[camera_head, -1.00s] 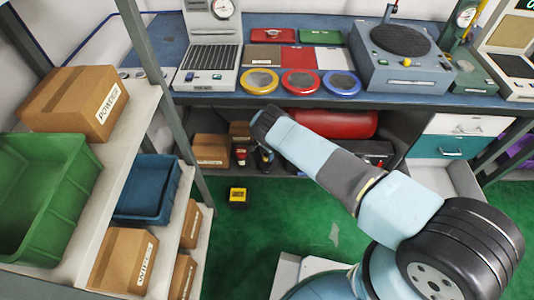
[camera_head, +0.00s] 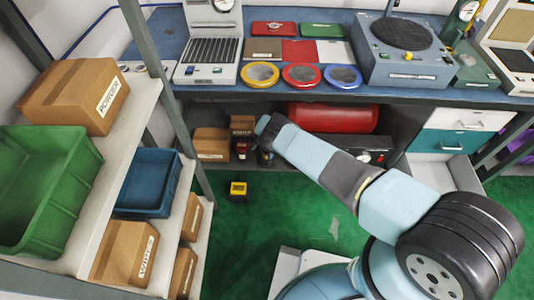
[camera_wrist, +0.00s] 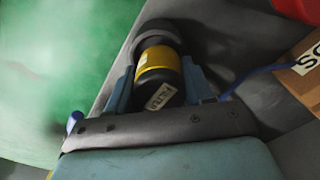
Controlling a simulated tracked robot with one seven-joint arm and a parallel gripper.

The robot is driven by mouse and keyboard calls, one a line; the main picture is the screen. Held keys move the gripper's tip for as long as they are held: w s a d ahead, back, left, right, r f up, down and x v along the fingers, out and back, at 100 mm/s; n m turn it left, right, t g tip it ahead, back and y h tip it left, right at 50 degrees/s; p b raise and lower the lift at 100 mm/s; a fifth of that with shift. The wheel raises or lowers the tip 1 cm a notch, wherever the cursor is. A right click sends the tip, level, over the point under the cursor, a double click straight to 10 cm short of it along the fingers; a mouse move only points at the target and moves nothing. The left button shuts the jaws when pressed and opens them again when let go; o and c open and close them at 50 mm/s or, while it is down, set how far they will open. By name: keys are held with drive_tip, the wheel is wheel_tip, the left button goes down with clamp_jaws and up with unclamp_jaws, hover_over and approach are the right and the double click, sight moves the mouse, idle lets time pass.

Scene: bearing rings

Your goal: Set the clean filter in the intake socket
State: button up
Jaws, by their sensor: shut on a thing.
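My gripper (camera_wrist: 157,80) is shut on a short black cylinder with a yellow band (camera_wrist: 159,58) and a small pale label, probably the filter. The cylinder lies between the two blue-grey fingers, close to a dark grey surface in the wrist view. In the head view my gripper (camera_head: 264,157) hangs low at the front of the shelf under the bench, small and partly hidden by my arm. I cannot tell which thing is the intake socket.
The blue bench (camera_head: 210,91) holds yellow (camera_head: 261,74), red (camera_head: 301,75) and blue (camera_head: 342,76) rings. Under it are cardboard boxes (camera_head: 211,143) and a red tank (camera_head: 332,118). Shelving with bins is at left.

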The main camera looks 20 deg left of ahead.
drive_tip(key=shift+s+f, duration=0.15)
drive_tip(key=shift+s, duration=0.2)
drive_tip(key=shift+w, duration=0.1)
idle(0.8)
drive_tip(key=shift+f, duration=0.3)
idle(0.4)
drive_tip(key=o, duration=1)
drive_tip(key=shift+a, duration=0.1)
